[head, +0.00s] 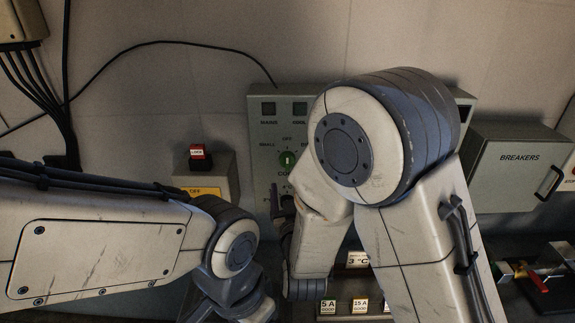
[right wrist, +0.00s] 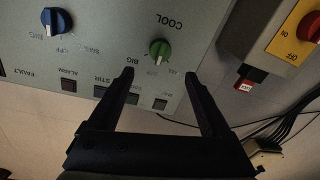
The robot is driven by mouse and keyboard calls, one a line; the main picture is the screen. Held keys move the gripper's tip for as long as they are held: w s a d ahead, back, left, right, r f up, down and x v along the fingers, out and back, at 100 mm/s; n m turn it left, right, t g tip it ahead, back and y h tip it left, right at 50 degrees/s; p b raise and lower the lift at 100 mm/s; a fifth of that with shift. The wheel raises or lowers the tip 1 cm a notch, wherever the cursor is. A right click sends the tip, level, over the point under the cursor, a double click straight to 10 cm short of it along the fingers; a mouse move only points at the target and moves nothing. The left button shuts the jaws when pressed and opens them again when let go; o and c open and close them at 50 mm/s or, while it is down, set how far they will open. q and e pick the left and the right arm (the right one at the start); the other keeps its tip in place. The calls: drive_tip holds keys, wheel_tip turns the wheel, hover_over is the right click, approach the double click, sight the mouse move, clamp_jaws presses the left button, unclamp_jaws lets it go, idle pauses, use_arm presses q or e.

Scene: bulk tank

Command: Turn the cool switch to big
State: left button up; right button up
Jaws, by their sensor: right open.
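The cool switch (right wrist: 160,50) is a green round knob on a grey control panel (head: 262,128). The right wrist view shows it upside down, with labels COOL and BIG around it. In the head view the cool switch (head: 287,160) has its white mark pointing roughly up at OFF, with SMALL to the left; my arm hides the right side. My right gripper (right wrist: 158,77) is open and empty. Its fingertips lie just short of the knob in the picture, one toward each side; contact is not visible. My left arm's wrist shows at lower left, but its gripper fingers do not.
A blue knob (right wrist: 57,22) sits on the same panel, with small square lamps nearby. A breakers box (head: 518,172) is at right.

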sight(289, 164)
drive_tip(key=w+p, duration=0.1)
drive_tip(key=w, duration=0.1)
drive_tip(key=w+p, duration=0.1)
drive_tip(key=w, duration=0.2)
drive_tip(key=w+p, duration=0.1)
drive_tip(key=w, duration=0.2)
drive_tip(key=shift+w+a+r, duration=0.15)
drive_tip(key=shift+w+a, duration=0.1)
drive_tip(key=shift+a, duration=0.1)
drive_tip(key=shift+w+p, duration=0.35)
drive_tip(key=shift+w, duration=0.4)
clamp_jaws()
drive_tip(key=shift+f+b, duration=0.25)
drive_tip(key=shift+b, duration=0.25)
drive_tip(key=m+b, duration=0.9)
drive_tip(key=b, duration=0.5)
drive_tip(key=shift+f+t+b, duration=0.15)
drive_tip(key=shift+t+b, duration=0.15)
drive_tip(key=shift+b, duration=0.1)
drive_tip(key=shift+m+b, duration=0.7)
drive_tip(key=shift+b, duration=0.1)
drive_tip(key=shift+r, duration=0.2)
